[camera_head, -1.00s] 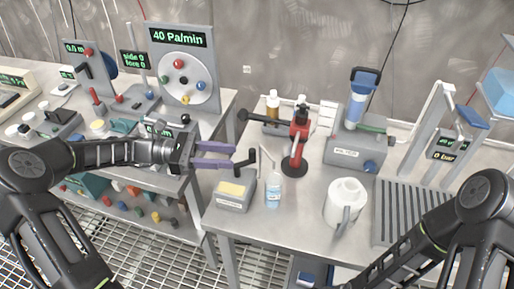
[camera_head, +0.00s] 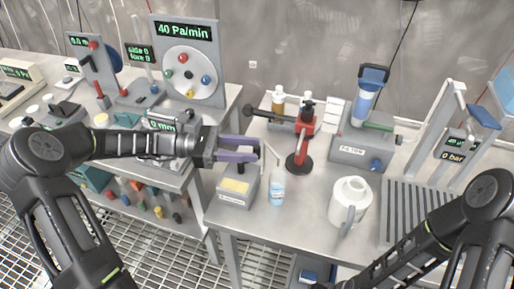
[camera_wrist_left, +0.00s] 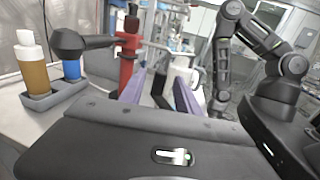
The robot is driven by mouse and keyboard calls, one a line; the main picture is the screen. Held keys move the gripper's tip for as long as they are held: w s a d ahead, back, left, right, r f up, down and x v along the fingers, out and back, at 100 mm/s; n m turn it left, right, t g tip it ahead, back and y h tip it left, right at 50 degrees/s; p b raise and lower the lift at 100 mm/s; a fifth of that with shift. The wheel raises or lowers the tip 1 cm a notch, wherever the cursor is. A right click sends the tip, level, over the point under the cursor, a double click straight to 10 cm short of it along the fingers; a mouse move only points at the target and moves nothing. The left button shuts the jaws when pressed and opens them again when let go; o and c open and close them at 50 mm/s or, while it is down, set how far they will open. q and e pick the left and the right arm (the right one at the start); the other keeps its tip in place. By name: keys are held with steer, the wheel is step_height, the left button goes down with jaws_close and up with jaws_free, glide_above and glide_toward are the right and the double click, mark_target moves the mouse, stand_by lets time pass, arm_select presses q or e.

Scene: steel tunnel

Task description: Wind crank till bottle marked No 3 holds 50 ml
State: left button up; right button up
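A grey box with a yellow label (camera_head: 235,186) and a dark crank on top stands near the left edge of the right table. A clear bottle with a pale label (camera_head: 277,189) stands upright just right of it. Its marking and liquid level are too small to read. My left gripper (camera_head: 258,149) has its purple fingers apart, level, above the grey box at the crank. The fingers partly hide the crank; I cannot tell whether they touch it. The wrist view shows the two fingers (camera_wrist_left: 160,95) spread, with nothing clearly held between them. My right gripper is not visible.
A red stand (camera_head: 301,146) is behind the bottle. A white jug (camera_head: 350,203) stands to the right, with a grey filter unit (camera_head: 360,150) behind it. An amber bottle (camera_wrist_left: 31,65) sits in a holder. My right arm crosses the lower right. Bare tabletop lies before the bottle.

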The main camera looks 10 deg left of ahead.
arm_select(q)
steer(key=shift+w+d, duration=0.2)
steer(key=shift+d, duration=1.05)
jaws_close()
